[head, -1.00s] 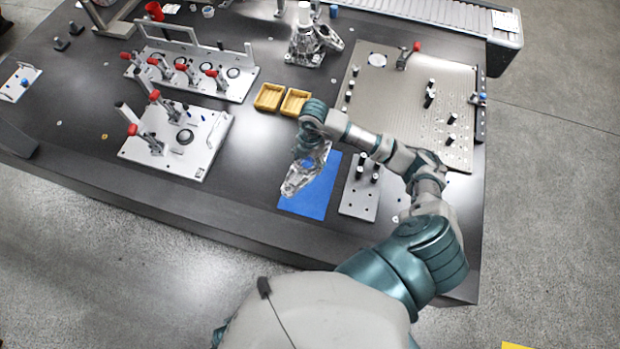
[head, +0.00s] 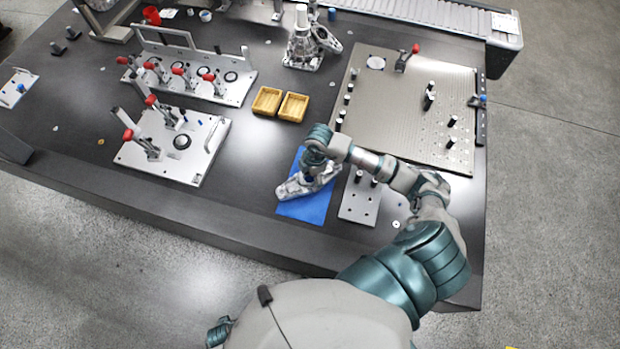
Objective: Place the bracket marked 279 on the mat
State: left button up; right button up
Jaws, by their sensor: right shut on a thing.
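The blue mat (head: 308,211) lies on the dark table near its front edge. A silvery metal bracket (head: 294,188) is over the mat's left and middle part and looks nearly level. It is low, at or close to the mat; I cannot tell if it rests fully on it. Its left end reaches the mat's left edge. No number can be read on it. My right gripper (head: 311,172) is shut on the bracket from above, and my wrist hides part of the hold.
A small plate with black pegs (head: 358,207) stands just right of the mat. Two yellow trays (head: 267,101) are behind it. Fixture plates with red-handled clamps (head: 195,165) are at left. A large perforated plate (head: 400,120) is at right. Bare table lies left of the mat.

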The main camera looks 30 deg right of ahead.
jog(key=shift+d+f, duration=0.1)
jog(key=shift+f, duration=0.7)
pick_arm(q)
jog(key=shift+w+r, duration=0.15)
jog(key=shift+r, duration=0.15)
pick_arm(e)
jog(key=o, duration=1.7)
jog(key=shift+c, duration=0.2)
pick_arm(q)
jog(key=shift+a, duration=0.1)
pick_arm(e)
jog(key=shift+r, duration=0.2)
jog(key=shift+r, duration=0.35)
pick_arm(q)
jog(key=s+f, duration=0.1)
jog(key=s+f+p, duration=0.1)
jog(key=f, duration=0.1)
jog(key=shift+s+a+f+p, duration=0.1)
jog(key=shift+s+f+p, duration=0.15)
jog(key=shift+f+p, duration=0.05)
pick_arm(e)
notch_tip(320, 180, up, 11)
jog(key=d, duration=0.1)
jog(key=shift+d, duration=0.15)
